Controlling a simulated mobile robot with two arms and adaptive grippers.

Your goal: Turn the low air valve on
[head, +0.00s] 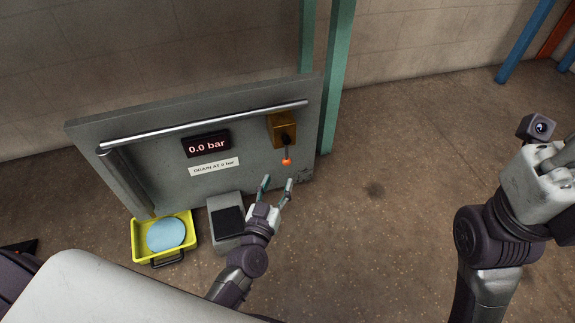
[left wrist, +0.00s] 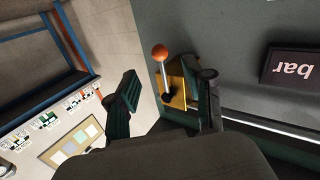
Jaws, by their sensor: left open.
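The low air valve (head: 282,124) is a yellow-brown block on the right part of the grey panel. My left gripper (head: 278,181) is open and empty, just below the knob in the head view. In the left wrist view the knob (left wrist: 160,52) and the yellow block (left wrist: 176,88) show between the two spread fingers (left wrist: 168,82); I see no clear contact. My right gripper (head: 562,150) is at the right edge, partly cut off, far from the valve.
A display (head: 206,144) on the panel (head: 240,118) reads 0.0 bar, above a white label (head: 214,166). A silver rail (head: 200,126) runs along the panel's top. A yellow tray (head: 137,242) with a blue disc and a grey box (head: 226,204) stand below. The floor to the right is clear.

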